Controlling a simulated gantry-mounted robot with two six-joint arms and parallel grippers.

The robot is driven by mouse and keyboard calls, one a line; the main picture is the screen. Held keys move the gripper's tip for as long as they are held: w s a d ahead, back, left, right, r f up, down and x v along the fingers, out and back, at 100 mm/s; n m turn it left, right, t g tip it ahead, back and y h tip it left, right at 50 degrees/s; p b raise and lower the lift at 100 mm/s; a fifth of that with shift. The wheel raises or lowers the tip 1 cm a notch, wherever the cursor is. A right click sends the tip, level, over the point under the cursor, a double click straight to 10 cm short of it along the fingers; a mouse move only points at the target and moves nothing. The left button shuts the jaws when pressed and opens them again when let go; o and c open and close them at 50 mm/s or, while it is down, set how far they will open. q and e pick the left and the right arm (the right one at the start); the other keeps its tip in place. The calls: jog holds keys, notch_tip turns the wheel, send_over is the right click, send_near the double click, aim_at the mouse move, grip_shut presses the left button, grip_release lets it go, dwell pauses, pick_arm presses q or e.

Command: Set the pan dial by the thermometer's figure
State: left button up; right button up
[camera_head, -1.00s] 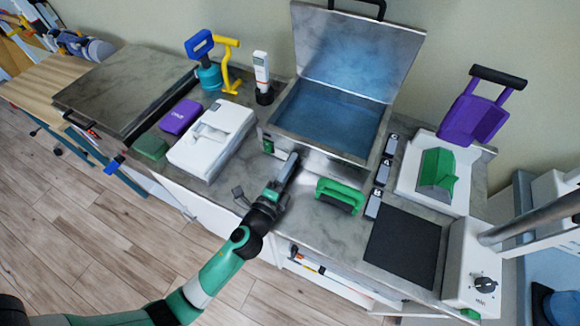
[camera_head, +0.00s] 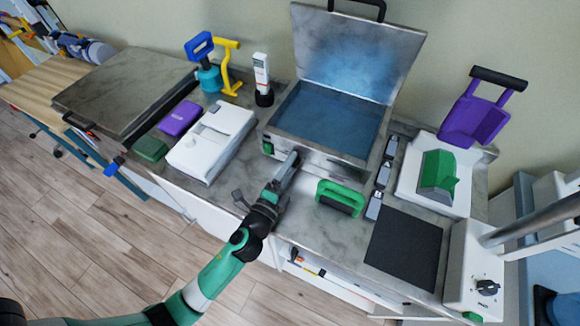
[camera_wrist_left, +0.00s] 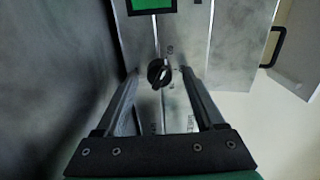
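The steel pan (camera_head: 325,155) stands on the counter with its lid (camera_head: 360,50) raised and blue water inside. Its black dial (camera_wrist_left: 160,73) shows in the left wrist view on the front panel, below a green display (camera_wrist_left: 152,4); in the head view my gripper hides the dial. My left gripper (camera_head: 292,157) is at the pan's front. Its fingers (camera_wrist_left: 160,75) are apart on either side of the dial, with a visible gap each side. The white thermometer (camera_head: 261,72) stands upright in a black base left of the pan; its figure is too small to read. My right gripper is out of view.
A green handled tool (camera_head: 341,197) lies right of my gripper, near small grey blocks (camera_head: 374,206) and a black mat (camera_head: 405,246). A white device (camera_head: 211,142) lies to the left. A white box with a knob (camera_head: 474,270) stands at the right end.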

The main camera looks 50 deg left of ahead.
pick_arm(q)
jog(key=b+v, duration=0.1)
jog(key=v, duration=0.9)
jog(key=shift+s+d, duration=0.15)
jog(key=shift+s, duration=0.15)
jog(key=shift+s+d+r, duration=0.1)
jog(key=shift+s+d, duration=0.05)
jog(key=shift+s, duration=0.35)
